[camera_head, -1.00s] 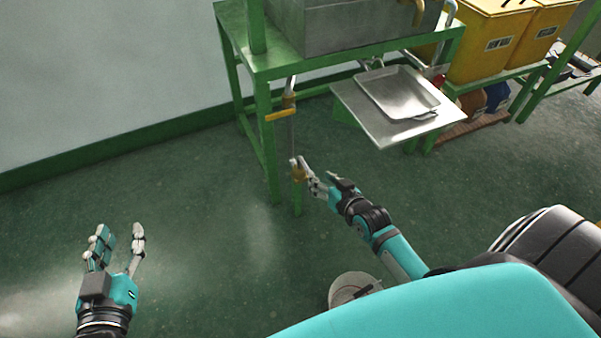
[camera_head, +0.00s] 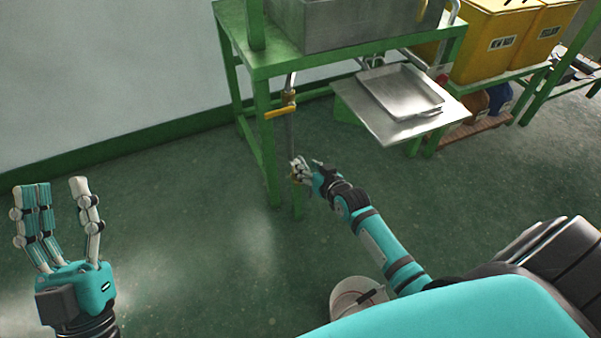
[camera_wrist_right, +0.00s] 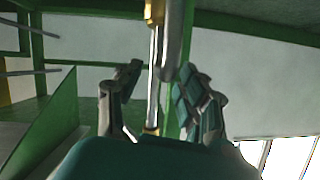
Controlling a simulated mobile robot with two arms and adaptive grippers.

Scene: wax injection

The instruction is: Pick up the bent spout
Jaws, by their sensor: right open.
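A thin metal pipe (camera_head: 290,138) hangs from the steel tank, below a valve with a yellow handle (camera_head: 281,112). A brass piece (camera_head: 295,178) is at its low end; I take this low part for the bent spout, but its bend is not clear. My right gripper (camera_head: 303,168) is open at this low end and hides part of it. In the right wrist view, the silver rod (camera_wrist_right: 153,75) and its brass fitting (camera_wrist_right: 152,131) stand between the spread fingers of my right gripper (camera_wrist_right: 158,90); contact cannot be told. My left gripper (camera_head: 62,192) is open and empty.
The green stand (camera_head: 271,165) has a leg right beside the pipe. A metal shelf (camera_head: 395,125) with a tray (camera_head: 400,92) juts out to the right. Yellow bins (camera_head: 490,45) stand farther right. The floor to the left is clear.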

